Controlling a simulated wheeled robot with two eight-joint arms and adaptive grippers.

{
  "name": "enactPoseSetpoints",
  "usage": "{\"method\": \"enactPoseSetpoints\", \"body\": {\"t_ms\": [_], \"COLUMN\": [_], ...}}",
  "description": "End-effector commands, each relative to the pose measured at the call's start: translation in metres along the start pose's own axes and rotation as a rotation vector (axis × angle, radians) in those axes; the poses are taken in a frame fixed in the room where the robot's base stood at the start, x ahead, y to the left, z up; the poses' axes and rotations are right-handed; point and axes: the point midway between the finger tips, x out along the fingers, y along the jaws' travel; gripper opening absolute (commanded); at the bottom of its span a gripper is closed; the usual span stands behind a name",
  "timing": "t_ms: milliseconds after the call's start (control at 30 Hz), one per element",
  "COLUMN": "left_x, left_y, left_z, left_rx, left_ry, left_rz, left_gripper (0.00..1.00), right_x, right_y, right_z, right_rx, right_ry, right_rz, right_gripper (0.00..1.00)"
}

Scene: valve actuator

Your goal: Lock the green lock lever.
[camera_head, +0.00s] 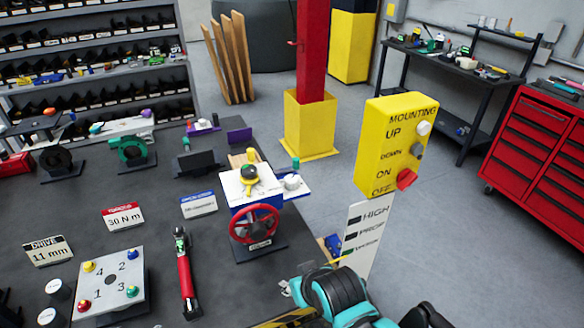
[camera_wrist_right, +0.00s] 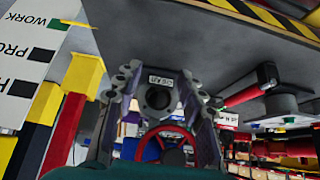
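The valve actuator is a white-topped box (camera_head: 240,183) with a red handwheel (camera_head: 254,224) on its front and a blue plate at its right. A small green upright piece (camera_head: 296,163) stands by that plate; I cannot tell for sure that it is the lock lever. In the wrist view the red handwheel (camera_wrist_right: 172,138) shows between the fingers of my right gripper (camera_wrist_right: 160,88), which is open and empty. My right arm comes in at the bottom of the head view; its fingers are mostly hidden there. My left gripper is not in view.
A yellow control box (camera_head: 392,145) and a white sign (camera_head: 366,235) stand right of the actuator. A red torque tool (camera_head: 186,280), a numbered plate (camera_head: 110,285) and label cards lie on the dark table to the left. A yellow-based red column (camera_head: 311,125) stands behind.

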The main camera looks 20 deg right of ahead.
Motion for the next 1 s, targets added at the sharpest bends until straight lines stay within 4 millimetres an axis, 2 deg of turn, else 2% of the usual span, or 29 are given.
{"method": "enactPoseSetpoints", "body": {"t_ms": [33,133,333,533,767,900,1000], "left_x": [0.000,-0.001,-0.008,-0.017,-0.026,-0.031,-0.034], "left_y": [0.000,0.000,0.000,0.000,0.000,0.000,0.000], "left_z": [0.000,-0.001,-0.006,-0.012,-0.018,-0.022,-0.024], "left_rx": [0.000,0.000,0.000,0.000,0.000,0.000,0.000], "left_ry": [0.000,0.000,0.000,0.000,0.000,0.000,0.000], "left_rz": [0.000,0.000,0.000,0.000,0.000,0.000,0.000], "left_gripper": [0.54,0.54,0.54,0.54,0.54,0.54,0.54], "right_x": [0.000,0.002,0.017,0.031,0.025,0.010,-0.003], "right_y": [0.000,-0.001,-0.002,0.012,0.054,0.093,0.119], "right_z": [0.000,-0.002,-0.024,-0.069,-0.116,-0.138,-0.148], "right_rx": [0.001,0.029,0.262,0.633,0.974,1.151,1.249], "right_ry": [0.000,0.000,0.015,0.102,0.264,0.393,0.483], "right_rz": [-0.001,-0.014,-0.130,-0.331,-0.541,-0.667,-0.746], "right_gripper": [0.27,0.00,0.00,0.00,0.00,0.00,0.00]}}
